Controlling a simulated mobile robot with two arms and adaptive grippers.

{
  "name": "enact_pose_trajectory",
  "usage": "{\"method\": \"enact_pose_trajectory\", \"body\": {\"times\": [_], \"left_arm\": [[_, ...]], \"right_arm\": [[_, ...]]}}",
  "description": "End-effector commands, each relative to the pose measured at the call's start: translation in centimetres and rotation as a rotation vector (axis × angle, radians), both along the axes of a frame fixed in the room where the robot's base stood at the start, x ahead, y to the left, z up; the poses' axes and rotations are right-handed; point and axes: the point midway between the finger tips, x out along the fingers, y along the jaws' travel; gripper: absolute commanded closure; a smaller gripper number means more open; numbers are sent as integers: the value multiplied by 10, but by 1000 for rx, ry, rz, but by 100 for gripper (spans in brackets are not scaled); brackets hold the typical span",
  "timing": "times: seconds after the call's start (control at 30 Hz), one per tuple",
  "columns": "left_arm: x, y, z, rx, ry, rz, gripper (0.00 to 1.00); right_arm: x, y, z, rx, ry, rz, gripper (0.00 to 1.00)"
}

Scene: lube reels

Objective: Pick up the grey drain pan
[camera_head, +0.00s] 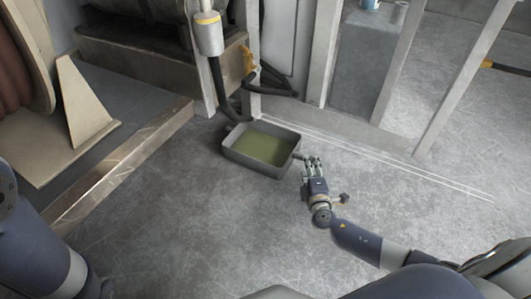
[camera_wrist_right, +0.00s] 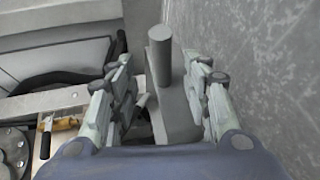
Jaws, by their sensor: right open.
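The grey drain pan (camera_head: 233,157) is a shallow rectangular tray on the concrete floor, with greenish liquid in it. My right gripper (camera_head: 312,161) is at the pan's right side, close to its grey handle (camera_head: 299,156). In the right wrist view my right gripper (camera_wrist_right: 165,95) is open, with a finger on each side of a grey part (camera_wrist_right: 178,112) that has a short upright peg and looks like the pan's handle. I cannot tell whether the fingers touch it. My left arm shows at the lower left of the head view, but its gripper is out of frame.
A metal floor beam (camera_head: 120,180) runs left of the pan. Black hoses (camera_head: 275,90) and a grey upright post (camera_head: 325,55) stand behind it. A hose reel (camera_head: 20,65) is at the upper left. The floor in front of the pan is clear.

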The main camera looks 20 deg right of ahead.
Motion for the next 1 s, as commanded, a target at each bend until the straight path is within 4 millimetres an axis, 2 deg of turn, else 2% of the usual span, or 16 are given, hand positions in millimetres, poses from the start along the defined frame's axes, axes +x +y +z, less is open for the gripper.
{"method": "enact_pose_trajectory", "body": {"times": [0.03,0.2,0.33,0.57,0.6,0.77,0.8,1.0], "left_arm": [[0,0,-13,0,0,0,100],[0,0,-29,0,0,0,100],[0,0,-32,1,0,0,100],[0,0,-31,1,0,0,100],[0,0,-31,1,0,0,100],[0,0,-31,1,0,0,100],[0,0,-31,1,0,0,100],[0,0,-30,1,1,1,100]], "right_arm": [[7,-3,-8,-1,-4,0,55],[25,-9,-13,-2,-3,1,55],[33,-12,-13,-1,-1,0,55],[34,-13,-11,-1,0,0,55],[33,-13,-11,-1,0,0,60],[33,-13,-11,0,0,0,96],[33,-13,-11,0,0,0,100],[34,-13,-9,2,-4,0,100]]}}
